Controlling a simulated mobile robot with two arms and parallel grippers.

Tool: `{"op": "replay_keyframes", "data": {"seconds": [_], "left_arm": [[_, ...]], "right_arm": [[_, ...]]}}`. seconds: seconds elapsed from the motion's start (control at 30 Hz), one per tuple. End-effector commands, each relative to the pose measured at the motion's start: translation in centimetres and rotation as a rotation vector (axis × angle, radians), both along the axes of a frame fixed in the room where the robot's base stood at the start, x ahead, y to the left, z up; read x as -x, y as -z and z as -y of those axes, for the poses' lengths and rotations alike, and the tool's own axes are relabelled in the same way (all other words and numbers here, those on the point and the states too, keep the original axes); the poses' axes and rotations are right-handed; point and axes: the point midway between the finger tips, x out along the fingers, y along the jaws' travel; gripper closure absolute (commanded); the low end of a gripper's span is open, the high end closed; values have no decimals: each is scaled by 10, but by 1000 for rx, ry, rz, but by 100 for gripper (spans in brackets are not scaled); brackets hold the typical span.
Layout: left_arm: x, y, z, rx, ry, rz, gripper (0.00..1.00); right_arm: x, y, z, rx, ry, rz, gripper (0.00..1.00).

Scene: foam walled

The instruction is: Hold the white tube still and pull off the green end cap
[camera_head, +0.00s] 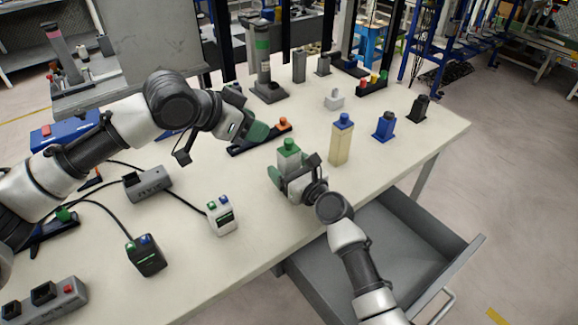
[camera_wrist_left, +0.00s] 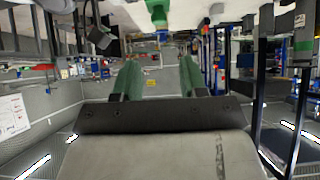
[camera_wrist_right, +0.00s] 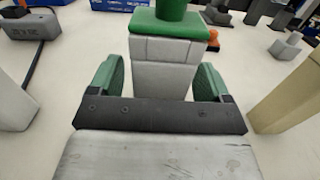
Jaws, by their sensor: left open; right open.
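The white tube (camera_wrist_right: 168,70) stands upright on the table, with its green end cap (camera_wrist_right: 172,22) on top. In the head view the cap (camera_head: 289,146) shows above my right gripper (camera_head: 291,172), which hides much of the tube. My right gripper is open. In the right wrist view its green fingers stand at either side of the tube, with a visible gap at the left finger; contact on the right is unclear. My left gripper (camera_head: 259,131) is open and empty, held above the table to the upper left of the cap. In its own view its fingers (camera_wrist_left: 160,78) are apart.
A tan blue-capped bottle (camera_head: 340,143) stands close on the right of the tube. A dark rack with an orange knob (camera_head: 284,124) lies behind it. A white box (camera_head: 222,215) is at front left. A grey drawer (camera_head: 400,240) hangs open below the table's front edge.

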Motion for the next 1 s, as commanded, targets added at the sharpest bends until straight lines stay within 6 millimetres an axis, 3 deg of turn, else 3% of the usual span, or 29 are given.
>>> {"op": "replay_keyframes", "data": {"seconds": [0.17, 0.53, 0.7, 1.0], "left_arm": [[0, 0, 0, 0, 0, 0, 57], [0, 0, 0, 0, 0, 0, 57], [-8, -2, 3, -24, -11, -18, 31], [-48, -15, 33, -285, -113, -242, 31]], "right_arm": [[0, 0, 0, -1, 0, 1, 21], [0, 0, 0, -1, 0, 1, 78], [0, 0, 0, 0, 0, 1, 78], [0, -1, 0, 0, 0, 1, 78]]}}
